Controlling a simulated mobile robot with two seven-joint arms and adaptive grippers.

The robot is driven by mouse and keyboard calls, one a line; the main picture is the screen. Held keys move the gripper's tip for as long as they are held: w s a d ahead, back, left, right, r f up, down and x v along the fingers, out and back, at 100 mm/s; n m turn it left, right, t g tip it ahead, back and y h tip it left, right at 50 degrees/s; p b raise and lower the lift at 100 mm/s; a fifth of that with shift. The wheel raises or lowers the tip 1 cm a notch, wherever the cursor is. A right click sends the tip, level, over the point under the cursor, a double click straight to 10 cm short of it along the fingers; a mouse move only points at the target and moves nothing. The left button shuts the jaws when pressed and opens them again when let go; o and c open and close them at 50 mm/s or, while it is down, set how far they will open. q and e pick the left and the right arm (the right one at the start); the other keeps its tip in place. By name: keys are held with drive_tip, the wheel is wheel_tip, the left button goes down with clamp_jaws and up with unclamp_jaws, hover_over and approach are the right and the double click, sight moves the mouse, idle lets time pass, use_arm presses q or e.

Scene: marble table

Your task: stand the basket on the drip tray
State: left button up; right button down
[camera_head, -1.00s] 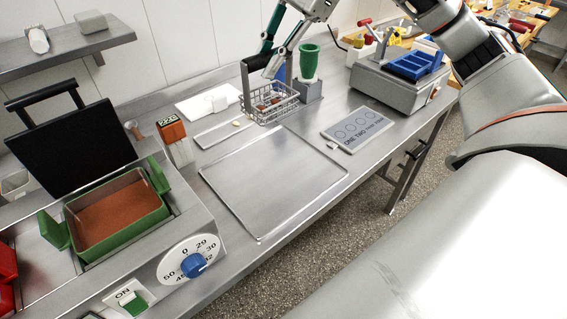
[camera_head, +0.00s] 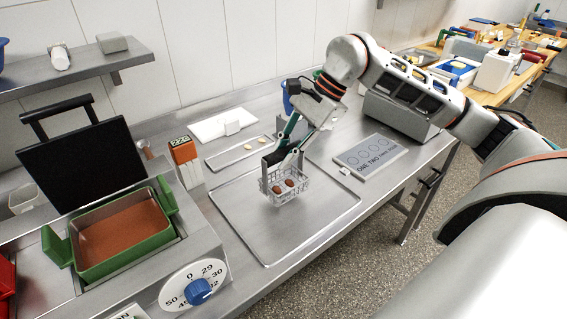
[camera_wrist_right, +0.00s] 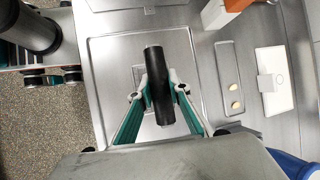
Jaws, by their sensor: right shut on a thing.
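The wire basket (camera_head: 285,188) has several brown pieces in it and a dark upright handle (camera_head: 283,148). My right gripper (camera_head: 287,155) is shut on this handle, which also shows between its fingers in the wrist view (camera_wrist_right: 158,85). The basket is upright over the back part of the large shallow metal tray (camera_head: 262,238), inside its rim. I cannot tell whether its bottom touches the tray. In the wrist view the handle and fingers hide most of the basket. My left gripper is not in view.
A narrow tray (camera_head: 222,160) with two yellowish pieces lies behind the large tray. A green pan (camera_head: 122,236) with brown-orange content and a raised black lid stands left. A grey marked plate (camera_head: 370,155) lies right. The large tray's front is bare.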

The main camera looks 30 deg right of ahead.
drive_tip(key=shift+f, duration=1.3)
drive_tip(key=shift+f, duration=0.2)
drive_tip(key=c, duration=1.9)
unclamp_jaws()
drive_tip(key=shift+r, duration=0.2)
drive_tip(key=v, duration=1.2)
